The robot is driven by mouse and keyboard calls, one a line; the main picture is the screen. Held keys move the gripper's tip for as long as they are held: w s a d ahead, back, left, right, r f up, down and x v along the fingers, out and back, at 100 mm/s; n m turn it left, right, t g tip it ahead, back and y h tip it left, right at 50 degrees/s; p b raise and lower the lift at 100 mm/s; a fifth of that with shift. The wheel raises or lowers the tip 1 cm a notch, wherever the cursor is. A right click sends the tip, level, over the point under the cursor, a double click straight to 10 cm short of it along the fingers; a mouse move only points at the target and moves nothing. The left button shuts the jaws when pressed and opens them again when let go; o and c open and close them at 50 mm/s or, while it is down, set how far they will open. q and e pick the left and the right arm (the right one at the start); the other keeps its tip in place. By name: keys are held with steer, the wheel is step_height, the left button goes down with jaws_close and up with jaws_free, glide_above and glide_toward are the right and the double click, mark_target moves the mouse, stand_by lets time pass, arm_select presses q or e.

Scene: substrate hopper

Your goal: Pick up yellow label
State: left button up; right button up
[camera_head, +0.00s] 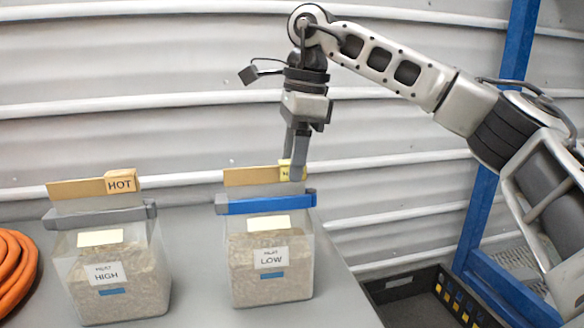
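The yellow label (285,173) sits at the right end of the tan top strip on the right-hand clear bag marked LOW (270,272). Its lettering is mostly hidden by a finger of my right gripper (296,160). That gripper points down from above, with its fingertips at the label. One finger crosses in front of the label's right part. I cannot tell whether the fingers are closed on it. My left gripper is not in view.
A blue clip (265,203) closes the LOW bag. An orange hose coil (15,268) lies at far left. A black crate (400,291) is below right.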

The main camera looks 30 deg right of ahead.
jaws_close()
steer(key=shift+r, duration=0.1)
